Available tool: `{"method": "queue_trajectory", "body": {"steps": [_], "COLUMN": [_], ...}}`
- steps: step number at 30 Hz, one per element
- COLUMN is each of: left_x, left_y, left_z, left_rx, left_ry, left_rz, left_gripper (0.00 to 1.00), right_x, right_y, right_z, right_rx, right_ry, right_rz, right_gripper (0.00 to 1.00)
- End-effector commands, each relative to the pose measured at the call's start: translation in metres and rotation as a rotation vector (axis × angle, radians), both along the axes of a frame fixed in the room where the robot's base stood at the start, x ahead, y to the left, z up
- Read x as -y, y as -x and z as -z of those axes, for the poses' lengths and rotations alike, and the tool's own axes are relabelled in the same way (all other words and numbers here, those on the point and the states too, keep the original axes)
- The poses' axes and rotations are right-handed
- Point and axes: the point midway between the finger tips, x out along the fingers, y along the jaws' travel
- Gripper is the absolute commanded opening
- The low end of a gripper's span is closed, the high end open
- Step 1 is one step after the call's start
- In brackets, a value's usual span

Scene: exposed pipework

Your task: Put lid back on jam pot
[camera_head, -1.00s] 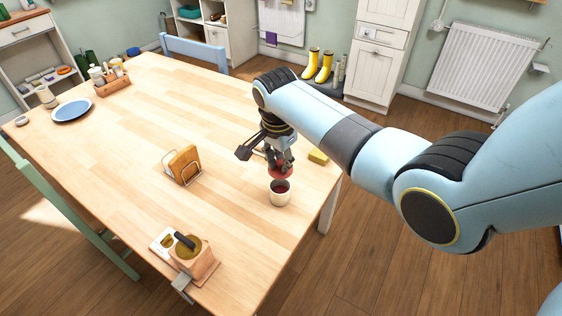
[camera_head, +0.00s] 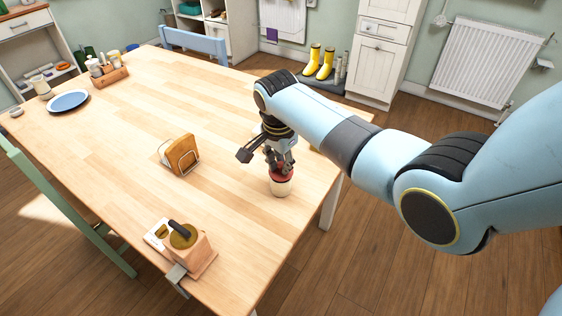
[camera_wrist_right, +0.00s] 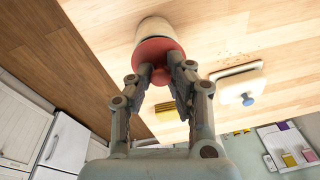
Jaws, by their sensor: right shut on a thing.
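The jam pot (camera_head: 281,189) is a small cream pot standing upright near the table's right edge. The red lid (camera_head: 287,177) is at the pot's mouth, held by my right gripper (camera_head: 280,166) from above. In the right wrist view the pot (camera_wrist_right: 155,29) and lid (camera_wrist_right: 153,48) line up closely, and the gripper's fingers (camera_wrist_right: 164,76) are closed around the lid's knob. I cannot tell whether the lid is fully seated on the rim. My left gripper is not in view.
A toast rack (camera_head: 182,156) stands left of the pot. A blue plate (camera_head: 68,100) and a condiment caddy (camera_head: 112,77) are far left. The right wrist view shows a pale blue-knobbed dish (camera_wrist_right: 240,86) and a yellow block (camera_wrist_right: 168,111).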

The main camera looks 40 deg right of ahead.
Motion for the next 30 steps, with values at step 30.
{"method": "queue_trajectory", "body": {"steps": [30], "left_x": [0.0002], "left_y": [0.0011], "left_z": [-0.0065], "left_rx": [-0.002], "left_ry": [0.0], "left_rz": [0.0], "left_gripper": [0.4], "right_x": [-0.0002], "right_y": [0.0004], "right_z": [-0.0003], "right_rx": [0.0], "right_ry": [0.0], "right_rz": [0.0], "right_gripper": [0.0]}}
